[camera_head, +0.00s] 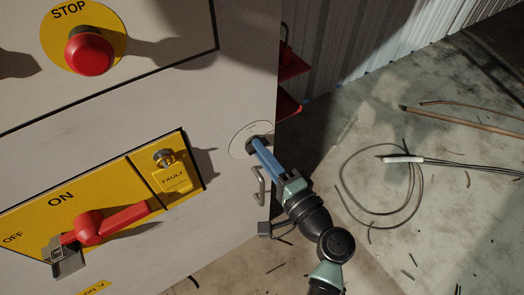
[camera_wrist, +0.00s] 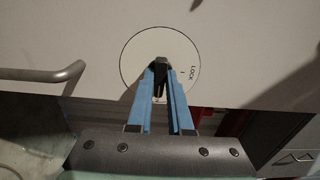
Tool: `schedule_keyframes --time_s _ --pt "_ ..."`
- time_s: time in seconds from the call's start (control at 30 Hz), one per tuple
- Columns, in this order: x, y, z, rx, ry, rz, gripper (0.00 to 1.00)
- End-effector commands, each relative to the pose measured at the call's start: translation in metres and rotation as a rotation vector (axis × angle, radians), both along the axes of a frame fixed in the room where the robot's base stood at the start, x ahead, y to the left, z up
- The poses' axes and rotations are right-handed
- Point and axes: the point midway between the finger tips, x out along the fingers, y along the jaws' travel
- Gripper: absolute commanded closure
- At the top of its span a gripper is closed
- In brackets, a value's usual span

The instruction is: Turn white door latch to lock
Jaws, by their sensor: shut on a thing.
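The door latch is a dark knob (camera_wrist: 161,63) at the middle of a round white plate (camera_wrist: 134,58) on the pale cabinet door. The plate also shows near the cabinet's right edge in the head view (camera_head: 239,149). The word LOCK with a short tick is printed on the plate's right side in the wrist view. The knob points roughly upward there, not at the tick. My gripper (camera_wrist: 160,75) has blue fingers closed on the knob, one on each side. In the head view my gripper (camera_head: 257,147) reaches the plate from the lower right and partly hides the knob.
A metal handle (camera_head: 259,187) stands out just below the plate; it shows at left in the wrist view (camera_wrist: 45,75). A red STOP button (camera_head: 89,54) and a red rotary switch handle (camera_head: 110,220) are further left. Loose cables (camera_head: 381,213) lie on the floor at right.

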Motion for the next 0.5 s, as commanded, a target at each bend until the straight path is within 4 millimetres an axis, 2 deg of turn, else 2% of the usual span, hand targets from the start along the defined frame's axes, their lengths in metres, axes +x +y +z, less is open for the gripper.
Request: schedule_keyframes --time_s 0.5 --pt "-0.0001 -0.0002 -0.0021 -0.1 -0.073 0.0 1.0"
